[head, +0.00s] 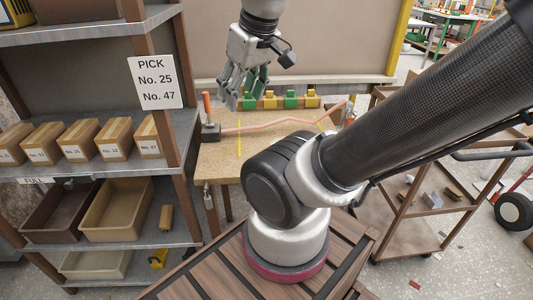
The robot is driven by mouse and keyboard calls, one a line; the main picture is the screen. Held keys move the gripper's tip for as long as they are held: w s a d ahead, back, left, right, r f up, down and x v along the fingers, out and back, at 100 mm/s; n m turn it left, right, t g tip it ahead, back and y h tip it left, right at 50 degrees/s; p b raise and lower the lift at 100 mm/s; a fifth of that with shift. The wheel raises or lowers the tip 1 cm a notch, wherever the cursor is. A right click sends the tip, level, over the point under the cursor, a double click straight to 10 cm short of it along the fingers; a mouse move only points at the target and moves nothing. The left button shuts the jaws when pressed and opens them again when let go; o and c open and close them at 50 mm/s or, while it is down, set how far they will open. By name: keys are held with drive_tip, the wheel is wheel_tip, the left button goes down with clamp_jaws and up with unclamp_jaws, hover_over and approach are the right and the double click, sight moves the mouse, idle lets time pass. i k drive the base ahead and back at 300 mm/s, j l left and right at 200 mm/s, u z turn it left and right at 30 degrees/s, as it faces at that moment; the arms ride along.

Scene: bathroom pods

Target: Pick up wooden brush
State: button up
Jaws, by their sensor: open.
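My gripper (240,98) is at the upper middle, pointing down above the back of a wooden workbench (222,165). Its fingers are apart and I see nothing held between them. I cannot clearly make out a wooden brush. A small brown block-like thing (166,217) stands on the lower shelf at left, well away from my gripper; it is too small to tell if it is the brush. Another small brown thing (454,193) lies on the cart at right, equally unclear. My arm hides part of the workbench and cart.
A metal shelf (195,130) at left holds labelled cartons (115,138) and a tan bin (115,210). A row of green and yellow blocks (290,101) lines the bench's back. A brown cart (405,240) stands at right.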

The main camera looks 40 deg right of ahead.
sight(165, 220)
drive_tip(key=j+z, duration=0.15)
drive_tip(key=z, duration=0.65)
drive_tip(key=k+j+z, duration=0.25)
drive_tip(key=j+z, duration=0.2)
drive_tip(key=k+j+z, duration=0.5)
drive_tip(key=k+j, duration=0.3)
drive_tip(key=k, duration=0.15)
drive_tip(key=i, duration=0.5)
